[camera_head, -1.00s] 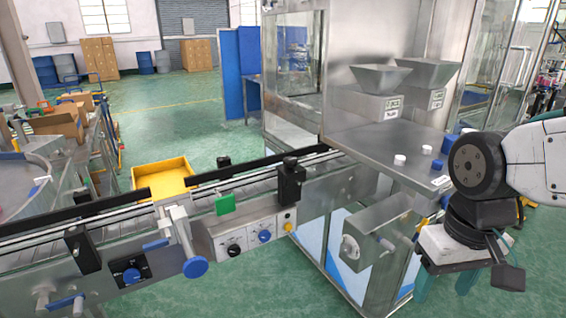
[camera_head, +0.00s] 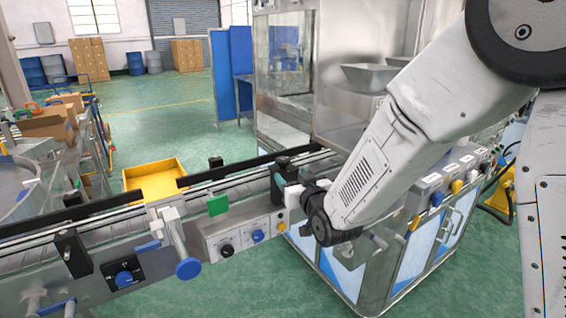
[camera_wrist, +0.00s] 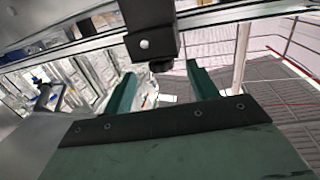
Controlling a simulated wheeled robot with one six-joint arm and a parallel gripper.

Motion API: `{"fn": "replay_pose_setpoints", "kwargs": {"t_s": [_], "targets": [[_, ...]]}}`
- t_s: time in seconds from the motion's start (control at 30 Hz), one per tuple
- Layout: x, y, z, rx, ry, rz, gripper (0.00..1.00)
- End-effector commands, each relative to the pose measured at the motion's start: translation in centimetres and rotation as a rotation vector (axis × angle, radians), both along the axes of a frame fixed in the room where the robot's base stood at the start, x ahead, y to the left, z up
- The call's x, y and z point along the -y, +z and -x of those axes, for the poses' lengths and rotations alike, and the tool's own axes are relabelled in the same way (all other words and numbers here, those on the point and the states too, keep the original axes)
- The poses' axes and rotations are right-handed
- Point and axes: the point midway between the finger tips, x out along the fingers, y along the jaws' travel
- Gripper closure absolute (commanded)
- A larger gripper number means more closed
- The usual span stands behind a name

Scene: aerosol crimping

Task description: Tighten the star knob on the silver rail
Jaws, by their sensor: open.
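A black block (camera_head: 280,185) stands on the near side of the conveyor's silver rail. In the wrist view the block (camera_wrist: 150,35) shows close up, with a dark knob-like stub (camera_wrist: 160,66) at its lower end; a star shape cannot be made out. My gripper (camera_wrist: 161,82) is open, its two teal fingers apart, with the stub in line with the gap between them. The fingers look empty. In the head view my wrist is beside the block and hides part of it. A round blue knob (camera_head: 188,268) is on a silver clamp farther left.
A control box (camera_head: 240,238) with knobs hangs on the rail just left of my wrist. A green block (camera_head: 217,204) stands above it. The machine cabinet (camera_head: 340,270) is to the right. A yellow tray (camera_head: 153,181) lies behind the conveyor.

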Motion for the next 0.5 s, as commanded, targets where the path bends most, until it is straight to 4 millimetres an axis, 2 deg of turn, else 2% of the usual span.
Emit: {"fn": "replay_pose_setpoints", "kwargs": {"t_s": [0.17, 0.5], "targets": [[-0.3, 0.9, -0.9, 0.044, -0.002, -0.017, 0.42], [-2.3, 1.0, -5.7, 0.044, -0.002, -0.017, 0.42]]}}
